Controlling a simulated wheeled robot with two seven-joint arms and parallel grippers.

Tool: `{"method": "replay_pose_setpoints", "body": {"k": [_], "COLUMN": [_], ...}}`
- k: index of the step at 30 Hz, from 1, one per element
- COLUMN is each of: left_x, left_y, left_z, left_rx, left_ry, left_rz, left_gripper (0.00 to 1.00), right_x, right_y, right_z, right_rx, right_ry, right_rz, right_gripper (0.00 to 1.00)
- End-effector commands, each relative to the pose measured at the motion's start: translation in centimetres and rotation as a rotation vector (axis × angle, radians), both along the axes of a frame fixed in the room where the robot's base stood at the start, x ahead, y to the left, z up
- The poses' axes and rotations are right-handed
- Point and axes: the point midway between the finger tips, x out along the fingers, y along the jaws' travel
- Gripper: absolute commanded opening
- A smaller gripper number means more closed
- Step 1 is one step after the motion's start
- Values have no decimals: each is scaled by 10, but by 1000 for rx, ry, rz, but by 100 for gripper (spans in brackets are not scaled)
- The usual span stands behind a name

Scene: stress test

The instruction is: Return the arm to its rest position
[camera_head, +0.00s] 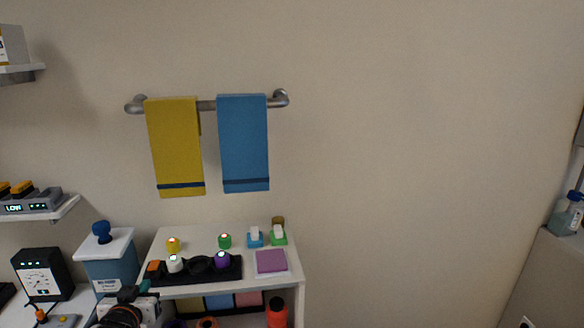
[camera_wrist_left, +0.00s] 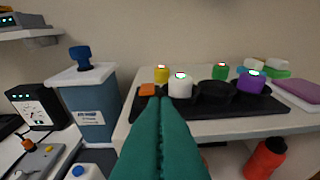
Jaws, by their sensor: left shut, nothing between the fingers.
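My left gripper (camera_head: 144,286) shows at the lower left of the head view, with only its tip and part of the wrist in frame. In the left wrist view its teal fingers (camera_wrist_left: 161,105) are pressed together with nothing between them. They point at the front edge of a white shelf unit (camera_head: 217,283), near a black tray (camera_head: 195,271). I cannot tell whether the tip touches anything. My right gripper is not in view.
Yellow (camera_head: 175,145) and blue towels (camera_head: 243,140) hang above. The wall at right is bare.

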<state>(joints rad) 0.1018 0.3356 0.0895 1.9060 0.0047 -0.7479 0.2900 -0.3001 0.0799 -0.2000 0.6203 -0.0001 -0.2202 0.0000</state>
Motion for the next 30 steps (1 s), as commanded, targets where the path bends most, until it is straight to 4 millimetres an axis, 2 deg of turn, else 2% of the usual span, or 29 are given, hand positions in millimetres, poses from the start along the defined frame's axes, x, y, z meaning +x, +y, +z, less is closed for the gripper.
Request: {"method": "replay_pose_setpoints", "body": {"k": [1,3,6,9,12,16,27,30], "left_x": [-20,-53,-108,-156,-194,-235,-332,-323], "left_y": [-18,-42,-76,-100,-118,-134,-168,-168], "left_z": [-25,-58,-97,-121,-134,-144,-148,-180], "left_rx": [-1,3,6,6,3,-2,-28,-25], "left_ry": [80,208,391,537,647,759,1012,1021], "left_rz": [-20,-49,-96,-139,-172,-210,-308,-306], "left_gripper": [0,0,0,0,0,0,0,0], "right_x": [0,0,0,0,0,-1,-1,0], "right_y": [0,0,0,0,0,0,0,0], "right_z": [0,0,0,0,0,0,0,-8], "right_rx": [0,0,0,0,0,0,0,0], "right_ry": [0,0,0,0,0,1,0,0], "right_rz": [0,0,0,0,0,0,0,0], "right_gripper": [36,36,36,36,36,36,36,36]}}
